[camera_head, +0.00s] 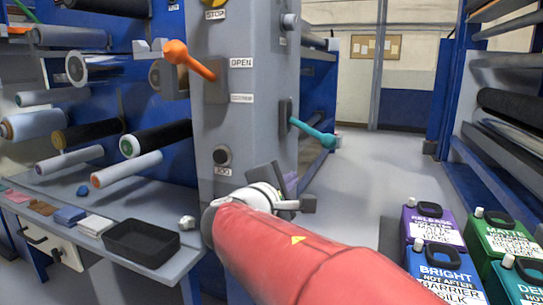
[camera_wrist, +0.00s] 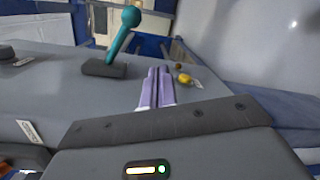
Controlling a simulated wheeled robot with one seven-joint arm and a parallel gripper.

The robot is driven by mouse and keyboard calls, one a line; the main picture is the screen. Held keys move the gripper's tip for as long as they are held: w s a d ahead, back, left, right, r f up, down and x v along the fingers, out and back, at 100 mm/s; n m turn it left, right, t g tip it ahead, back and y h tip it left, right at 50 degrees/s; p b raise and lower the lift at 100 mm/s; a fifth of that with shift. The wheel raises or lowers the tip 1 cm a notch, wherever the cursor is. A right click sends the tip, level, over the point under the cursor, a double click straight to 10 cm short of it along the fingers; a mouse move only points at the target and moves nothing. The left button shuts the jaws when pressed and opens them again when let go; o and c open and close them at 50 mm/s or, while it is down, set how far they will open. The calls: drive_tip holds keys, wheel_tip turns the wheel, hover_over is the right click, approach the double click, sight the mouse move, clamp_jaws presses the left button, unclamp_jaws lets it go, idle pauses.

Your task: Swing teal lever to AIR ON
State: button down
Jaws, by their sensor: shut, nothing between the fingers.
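The teal lever (camera_head: 315,133) sticks out from the right side face of the grey machine column, its round knob angled slightly down to the right. In the wrist view the teal lever (camera_wrist: 122,38) rises from its dark mount (camera_wrist: 104,68), up and left of my fingertips. My gripper (camera_head: 290,182) is below the lever in the head view, partly hidden by my wrist. In the wrist view my gripper (camera_wrist: 159,72) has its lavender fingers together, empty and apart from the lever. Small white labels (camera_wrist: 29,131) lie on the panel near the lever; their text is unreadable.
An orange lever (camera_head: 190,60) and a JOG button (camera_head: 222,156) are on the column's front. A shelf with a black tray (camera_head: 141,243) is at left. Several coloured jugs (camera_head: 432,225) stand at lower right. The aisle floor (camera_head: 375,170) right of the lever is clear.

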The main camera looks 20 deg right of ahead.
sight(315, 133)
drive_tip(key=shift+w+a+r+n+t, duration=0.45)
drive_tip(key=shift+w+r+n+t, duration=0.3)
drive_tip(key=shift+w+n, duration=0.1)
drive_tip(key=w+d+r+p, duration=0.1)
drive_tip(key=w+d, duration=0.3)
drive_tip(key=d, duration=0.6)
drive_tip(key=shift+w+d+r+p, duration=0.15)
drive_tip(key=shift+d+r+p, duration=0.2)
drive_tip(key=shift+r, duration=0.2)
